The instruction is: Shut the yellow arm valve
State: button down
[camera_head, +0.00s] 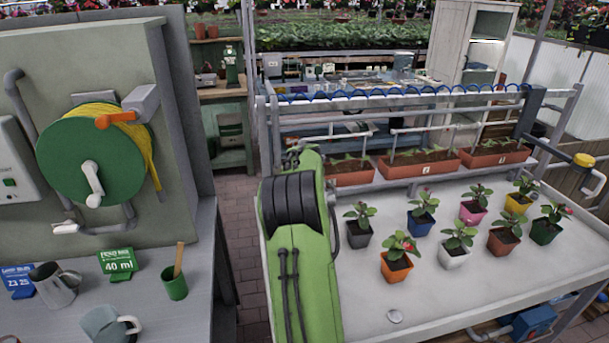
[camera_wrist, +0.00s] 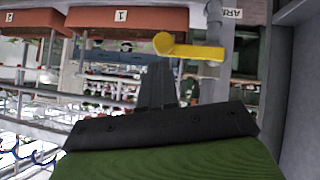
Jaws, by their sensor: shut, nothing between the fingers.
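The yellow arm valve (camera_wrist: 195,51) shows in the wrist view as a yellow lever with a round end at its left. It lies roughly level in the picture, across a grey pipe. A tag reading ARM (camera_wrist: 232,12) hangs upside down above it. My gripper (camera_wrist: 160,72) is shut and empty, its dark fingertips pointing up just below the lever's round end. I cannot tell whether they touch it. In the head view, my green arm reaches toward the rack, and I cannot make out the gripper or this lever there; the arm seems to cover them.
Brown planters (camera_head: 427,165) stand along the rack behind a pale bench (camera_head: 460,293) holding several potted plants (camera_head: 455,250). A green hose reel (camera_head: 92,165) is on the left wall. A yellow-topped fitting (camera_head: 583,160) is at far right. A brick aisle runs left of the bench.

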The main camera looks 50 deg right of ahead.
jog(key=s+a+r, duration=0.2)
jog(key=a+r, duration=0.1)
jog(key=r, duration=0.2)
jog(key=s+a+r+p, duration=0.1)
jog(key=s+a+r, duration=0.2)
jog(key=r, duration=0.3)
jog(key=shift+a, duration=0.15)
jog(key=shift+w+f, duration=0.1)
